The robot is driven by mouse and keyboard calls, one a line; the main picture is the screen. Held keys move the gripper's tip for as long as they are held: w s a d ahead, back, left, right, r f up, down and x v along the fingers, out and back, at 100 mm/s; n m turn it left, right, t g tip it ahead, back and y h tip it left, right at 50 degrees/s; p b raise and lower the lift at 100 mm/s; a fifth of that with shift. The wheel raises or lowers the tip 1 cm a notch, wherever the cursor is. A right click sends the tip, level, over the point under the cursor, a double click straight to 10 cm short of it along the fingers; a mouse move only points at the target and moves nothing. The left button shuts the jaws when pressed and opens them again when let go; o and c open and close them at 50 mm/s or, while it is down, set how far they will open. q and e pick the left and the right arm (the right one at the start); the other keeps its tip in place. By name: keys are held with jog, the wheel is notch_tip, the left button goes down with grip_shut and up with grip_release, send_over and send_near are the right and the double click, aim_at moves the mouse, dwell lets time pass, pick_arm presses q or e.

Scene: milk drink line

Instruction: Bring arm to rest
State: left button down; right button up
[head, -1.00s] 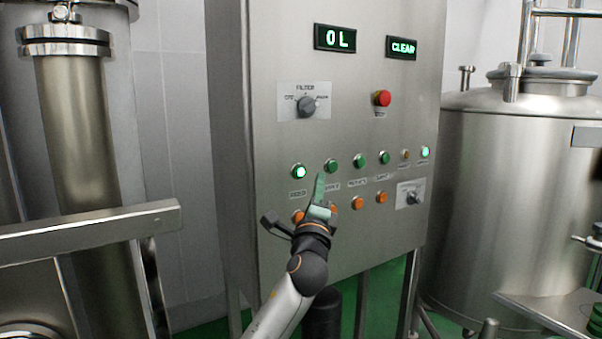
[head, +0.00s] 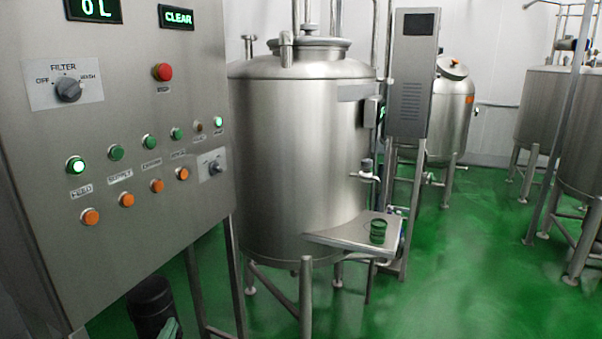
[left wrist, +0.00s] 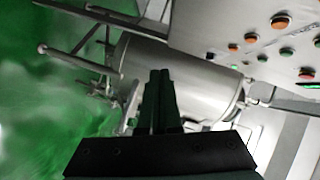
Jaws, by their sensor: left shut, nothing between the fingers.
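My left gripper shows in the left wrist view (left wrist: 160,74), its two dark fingers together with nothing between them. In the head view only a small teal tip of it (head: 170,328) shows at the bottom edge, below the control panel. It is apart from the panel (head: 140,235) and its buttons. The rest of the left arm is out of the head view. My right gripper is in neither view.
The steel panel carries a filter knob (head: 68,90), a red button (head: 163,72), a lit green button (head: 76,166) and orange buttons. A steel tank (head: 300,150) stands beside it, with a small shelf (head: 340,238) holding a green stack (head: 378,231). Green floor (head: 460,260) is open at right.

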pick_arm(q)
jog(key=s+d+f+n+g+h+p, duration=0.1)
jog(key=s+d+f+n, duration=0.4)
jog(key=s+f, duration=0.5)
jog(key=s+d+f+n+g+h, duration=0.3)
jog(key=s+f, duration=0.7)
jog(key=s, duration=0.7)
jog(key=shift+s+d+n+g+p, duration=0.25)
jog(key=shift+d+n+g+p, duration=0.15)
jog(key=shift+d+n+g, duration=0.85)
